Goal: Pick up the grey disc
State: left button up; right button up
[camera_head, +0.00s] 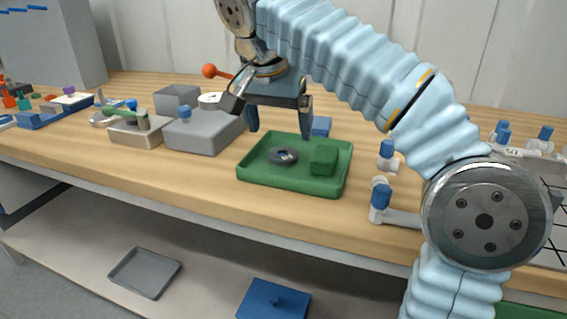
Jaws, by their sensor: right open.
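The grey disc (283,156) lies flat in the green tray (285,180) on the wooden bench, left of a green block (323,157) in the same tray. It looks like a ring with a darker centre. My right gripper (279,128) is above the tray, pointing down, its two fingers apart and empty. The fingertips appear above and behind the disc, one to each side, not touching it. My left gripper is not in view.
A grey box (204,135) stands left of the tray, with a beige box (140,133) beyond it. Blue-capped fittings (380,197) stand right of the tray. A small blue item (321,126) sits behind it. Bare bench (200,174) lies in front.

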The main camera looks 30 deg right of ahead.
aim_at(283, 154)
jog(key=x, duration=0.3)
jog(key=b+x, duration=0.1)
jog(key=x, duration=0.3)
jog(key=shift+w+a, duration=0.15)
jog(key=shift+w, duration=0.05)
jog(key=c, duration=1.1)
jog(key=shift+c, duration=0.2)
jog(key=shift+r, duration=0.15)
